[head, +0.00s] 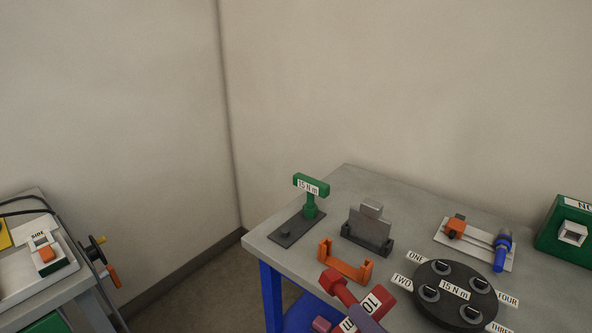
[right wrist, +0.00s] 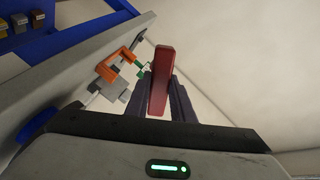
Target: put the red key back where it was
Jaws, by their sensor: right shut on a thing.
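The red key (head: 337,284) is a red T-shaped tool with a white label reading "10", partly cut by the lower edge of the head view. My right gripper (head: 364,318) is shut on it, in front of the grey table. In the right wrist view the red key's bar (right wrist: 162,80) sits between the dark fingers of the gripper (right wrist: 161,100). My left gripper is out of view.
An orange bracket (head: 345,265) and a grey block holder (head: 368,236) stand right of the stand. A black round plate (head: 450,312) with several sockets is at the front. A white tray (head: 449,237) with tools and a green box (head: 566,245) are farther right.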

